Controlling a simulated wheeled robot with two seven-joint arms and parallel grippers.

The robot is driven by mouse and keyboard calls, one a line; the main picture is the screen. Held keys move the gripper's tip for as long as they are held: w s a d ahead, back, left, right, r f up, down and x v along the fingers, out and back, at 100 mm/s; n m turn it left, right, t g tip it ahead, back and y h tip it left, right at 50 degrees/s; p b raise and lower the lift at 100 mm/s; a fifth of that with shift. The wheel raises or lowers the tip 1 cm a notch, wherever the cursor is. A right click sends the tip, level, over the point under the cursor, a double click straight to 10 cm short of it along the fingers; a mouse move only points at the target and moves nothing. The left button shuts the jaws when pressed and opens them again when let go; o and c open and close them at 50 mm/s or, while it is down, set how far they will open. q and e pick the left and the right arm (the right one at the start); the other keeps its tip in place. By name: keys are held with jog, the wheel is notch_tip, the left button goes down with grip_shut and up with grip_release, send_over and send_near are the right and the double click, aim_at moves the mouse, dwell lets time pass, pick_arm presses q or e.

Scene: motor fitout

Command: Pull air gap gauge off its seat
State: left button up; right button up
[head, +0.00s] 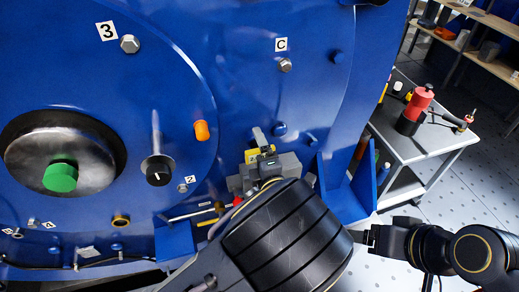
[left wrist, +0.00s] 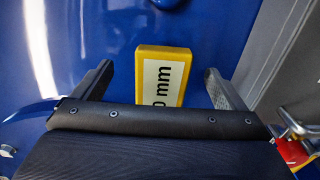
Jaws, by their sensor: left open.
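The air gap gauge is a yellow block with a white label ending in "0 mm"; it shows in the left wrist view (left wrist: 163,76) against the blue motor face. In the head view a small yellow part of it (head: 265,150) shows just beyond my left gripper (head: 262,165). My left gripper is open. In the left wrist view its two fingers (left wrist: 160,88) stand on either side of the gauge, with a gap on each side. The gauge's lower end is hidden by the gripper body. My right gripper (head: 370,238) is at the lower right, away from the gauge; its jaw gap is unclear.
The blue motor housing (head: 235,90) fills the left and middle, with bolts, an orange knob (head: 202,130) and a green knob (head: 60,177). A ledge with small tools (head: 200,212) lies left of my left arm. A grey cart (head: 440,142) with red and black items stands at right.

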pick_arm(q)
jog(key=shift+p, duration=0.4)
dwell(0.4)
jog(key=shift+c, duration=0.2)
jog(key=c, duration=1.9)
jog(key=shift+p+v, duration=1.5)
jog(key=shift+v, duration=1.45)
jog(key=shift+c, duration=0.2)
